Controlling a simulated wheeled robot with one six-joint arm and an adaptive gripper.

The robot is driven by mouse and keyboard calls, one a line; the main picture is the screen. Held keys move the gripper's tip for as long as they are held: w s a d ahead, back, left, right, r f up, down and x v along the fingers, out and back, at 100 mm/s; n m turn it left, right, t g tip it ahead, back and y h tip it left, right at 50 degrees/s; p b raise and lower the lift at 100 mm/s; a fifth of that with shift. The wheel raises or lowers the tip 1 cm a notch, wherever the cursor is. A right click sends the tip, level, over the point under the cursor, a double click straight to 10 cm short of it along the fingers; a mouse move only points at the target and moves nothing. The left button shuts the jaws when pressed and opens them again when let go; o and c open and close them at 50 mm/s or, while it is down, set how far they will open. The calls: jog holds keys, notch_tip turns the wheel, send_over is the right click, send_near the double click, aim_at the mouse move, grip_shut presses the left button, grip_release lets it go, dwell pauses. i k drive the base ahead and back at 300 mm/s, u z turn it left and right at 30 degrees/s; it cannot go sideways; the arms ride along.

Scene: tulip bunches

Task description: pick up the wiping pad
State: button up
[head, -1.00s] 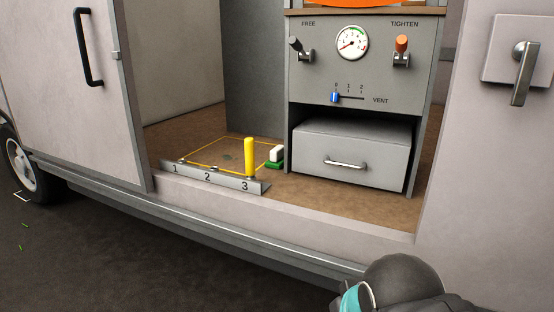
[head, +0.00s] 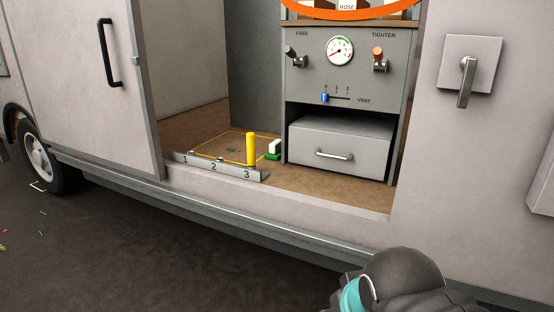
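A small block with a white top and a green base, which looks like the wiping pad (head: 273,150), sits on the brown floor inside the van's open doorway. It is at the right edge of a yellow-outlined area (head: 205,141), just behind and right of an upright yellow peg (head: 251,149). The pad appears free, with nothing gripping it. Only a dark rounded part of my arm with a teal ring shows at the bottom right of the view. My gripper's fingers are not visible, and the arm part is well apart from the pad.
A numbered grey rail (head: 217,166) runs along the sill in front of the pad. A grey cabinet with a drawer (head: 340,147) stands right of it. The doorway sill (head: 290,198) is a raised edge. A door panel (head: 80,85) stands left. Ground before the van looks mostly clear.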

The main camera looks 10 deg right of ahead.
aim_at(275, 154)
jog(key=u, duration=0.9)
jog(key=i, duration=1)
jog(key=z, duration=0.55)
jog(key=i, duration=0.9)
jog(key=z, duration=0.9)
